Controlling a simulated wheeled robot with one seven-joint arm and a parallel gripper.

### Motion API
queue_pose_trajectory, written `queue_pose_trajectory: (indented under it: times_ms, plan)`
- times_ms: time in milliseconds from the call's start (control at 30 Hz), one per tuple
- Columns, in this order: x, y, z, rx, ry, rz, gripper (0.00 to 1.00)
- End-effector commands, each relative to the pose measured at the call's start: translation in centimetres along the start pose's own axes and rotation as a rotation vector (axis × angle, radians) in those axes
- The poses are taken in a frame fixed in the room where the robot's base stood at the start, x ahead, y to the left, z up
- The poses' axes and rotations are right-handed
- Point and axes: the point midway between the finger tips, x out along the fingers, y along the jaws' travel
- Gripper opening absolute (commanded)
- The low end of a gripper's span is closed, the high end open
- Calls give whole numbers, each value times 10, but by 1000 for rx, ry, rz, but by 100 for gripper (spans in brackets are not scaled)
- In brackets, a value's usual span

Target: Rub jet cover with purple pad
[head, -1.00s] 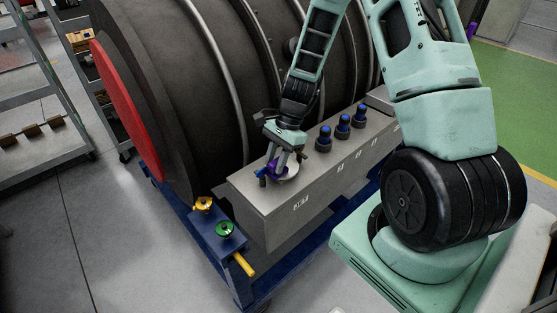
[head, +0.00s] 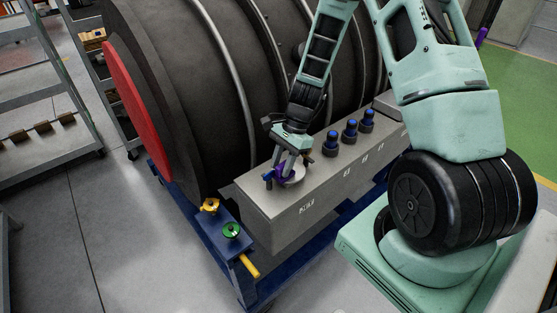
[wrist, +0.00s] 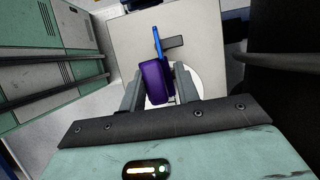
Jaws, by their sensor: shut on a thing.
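My gripper (head: 284,174) is over the near end of the grey box's top, shut on the purple pad (wrist: 154,83). The pad also shows between the fingers in the head view (head: 281,172). I cannot tell whether the pad touches the box or the white disc (head: 294,178) beside it. A red round cover (head: 131,110), seen edge-on at the left, closes the end of the dark engine body (head: 228,110). My gripper is well to the right of that cover. A blue upright piece (wrist: 157,45) shows just past the pad.
Several blue-topped fittings (head: 350,130) stand along the grey box (head: 300,215), right of my gripper. A blue stand (head: 232,248) with yellow (head: 210,205) and green (head: 231,230) knobs is at the front left. Grey shelves (head: 45,120) stand left; floor between is clear.

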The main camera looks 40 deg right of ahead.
Motion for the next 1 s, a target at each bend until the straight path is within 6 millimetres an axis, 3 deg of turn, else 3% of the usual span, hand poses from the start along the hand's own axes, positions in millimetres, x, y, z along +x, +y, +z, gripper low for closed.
queue_pose_trajectory:
  times_ms: [33, 267, 600, 1000]
  plan:
    - [-8, -13, 4, -8, 7, -37, 0]
    - [-8, -6, 4, -8, 7, -36, 0]
    - [-9, 22, 4, -9, 3, -30, 0]
    - [-8, 28, 3, -7, 2, -24, 0]
